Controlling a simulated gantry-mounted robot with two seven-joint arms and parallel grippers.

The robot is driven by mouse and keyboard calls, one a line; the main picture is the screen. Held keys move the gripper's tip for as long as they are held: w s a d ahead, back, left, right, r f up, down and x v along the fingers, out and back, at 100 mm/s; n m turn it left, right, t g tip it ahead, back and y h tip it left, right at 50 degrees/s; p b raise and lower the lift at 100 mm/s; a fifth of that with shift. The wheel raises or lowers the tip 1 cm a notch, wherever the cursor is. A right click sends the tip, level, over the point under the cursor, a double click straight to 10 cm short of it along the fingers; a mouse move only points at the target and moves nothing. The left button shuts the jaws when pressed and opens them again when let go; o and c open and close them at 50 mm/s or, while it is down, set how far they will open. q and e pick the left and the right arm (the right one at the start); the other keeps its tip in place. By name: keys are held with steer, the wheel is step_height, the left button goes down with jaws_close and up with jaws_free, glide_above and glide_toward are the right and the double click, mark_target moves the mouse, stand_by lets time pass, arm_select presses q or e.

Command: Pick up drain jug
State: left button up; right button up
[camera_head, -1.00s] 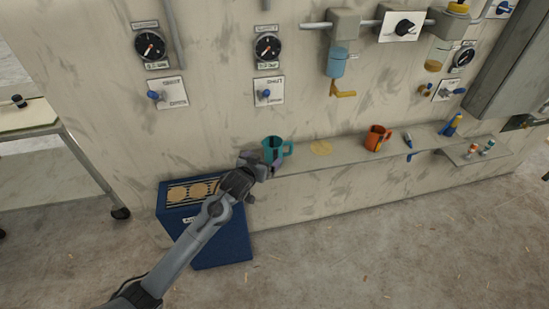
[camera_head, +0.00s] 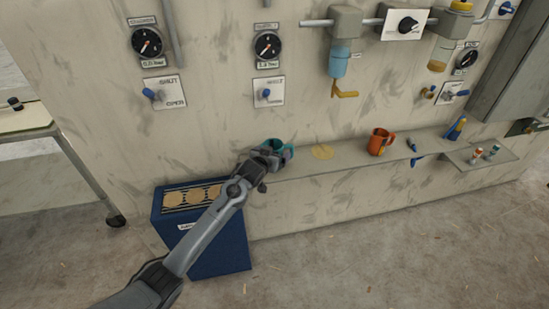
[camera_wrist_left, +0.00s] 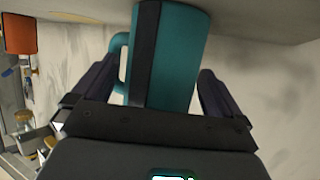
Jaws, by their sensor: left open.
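The teal jug (camera_head: 274,143) with a dark stripe stands at the left end of the narrow wall shelf, partly hidden by my left gripper (camera_head: 268,155). In the left wrist view the teal jug (camera_wrist_left: 172,55) fills the space ahead, its handle on the left side. My left gripper (camera_wrist_left: 160,90) is open, one finger on each side of the jug, with a gap visible at least on the right. An orange jug (camera_head: 380,142) stands farther right on the shelf. Which of the two is the drain jug is not readable. My right gripper is not in view.
The shelf (camera_head: 345,155) runs along the wall, with a tan round patch (camera_head: 323,152) between the jugs. A blue bin (camera_head: 222,245) with a slatted top stands below left. Blue tools and small bottles sit on the right. The floor in front is clear.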

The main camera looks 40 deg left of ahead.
arm_select(q)
steer(key=shift+c, duration=0.5)
steer(key=c, duration=0.9)
steer(key=shift+r, duration=0.15)
